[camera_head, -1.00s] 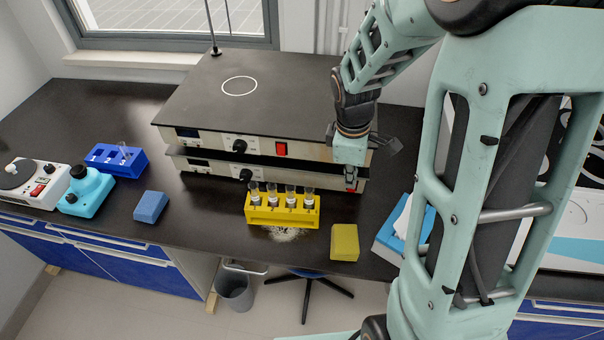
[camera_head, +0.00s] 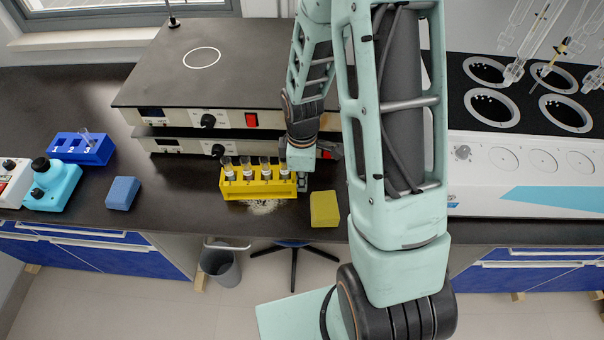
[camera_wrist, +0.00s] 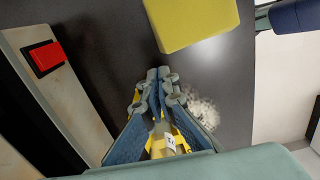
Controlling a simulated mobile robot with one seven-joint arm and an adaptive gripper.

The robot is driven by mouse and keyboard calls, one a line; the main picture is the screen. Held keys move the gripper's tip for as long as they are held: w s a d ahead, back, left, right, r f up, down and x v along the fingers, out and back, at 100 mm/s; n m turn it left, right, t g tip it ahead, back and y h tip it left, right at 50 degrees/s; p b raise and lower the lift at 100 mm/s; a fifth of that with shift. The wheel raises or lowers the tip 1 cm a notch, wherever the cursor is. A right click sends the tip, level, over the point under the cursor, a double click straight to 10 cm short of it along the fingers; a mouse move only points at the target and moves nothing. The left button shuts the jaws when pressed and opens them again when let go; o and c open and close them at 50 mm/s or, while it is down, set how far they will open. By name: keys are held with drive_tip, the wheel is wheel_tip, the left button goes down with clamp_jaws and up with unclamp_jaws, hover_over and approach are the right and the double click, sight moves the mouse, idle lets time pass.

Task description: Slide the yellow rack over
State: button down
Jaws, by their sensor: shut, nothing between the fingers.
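The yellow rack (camera_head: 258,190) stands upright on the dark bench in the head view, holding several capped vials in a row. My gripper (camera_head: 303,184) is low beside the rack's right end, with its fingers shut and empty. I cannot tell whether it touches the rack. In the wrist view my gripper (camera_wrist: 158,74) points toward a yellow block, and only slivers of the yellow rack (camera_wrist: 183,138) show behind the fingers. White powder (camera_head: 262,206) lies on the bench just in front of the rack; it also shows in the wrist view (camera_wrist: 203,110).
A yellow block (camera_head: 324,209) lies right of the rack near the front edge. Stacked hotplate units (camera_head: 190,75) stand close behind. A blue block (camera_head: 123,193) and blue rack (camera_head: 84,150) are left, with clear bench between them and the yellow rack. A white multi-well heater (camera_head: 530,170) stands right.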

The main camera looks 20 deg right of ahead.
sight(221, 179)
drive_tip(key=shift+f, duration=0.35)
drive_tip(key=w+a+b, duration=0.1)
drive_tip(key=w+a, duration=0.1)
drive_tip(key=a, duration=0.4)
drive_tip(key=w+a+b, duration=0.1)
drive_tip(key=w+a, duration=0.1)
drive_tip(key=a, duration=0.5)
drive_tip(key=w+a+b, duration=0.2)
drive_tip(key=a, duration=0.5)
drive_tip(key=shift+w+a, duration=0.15)
drive_tip(key=shift+w, duration=0.25)
drive_tip(key=shift+r, duration=0.2)
wheel_tip(221, 179, up, 10)
drive_tip(key=p, duration=0.6)
drive_tip(key=shift+f, duration=0.15)
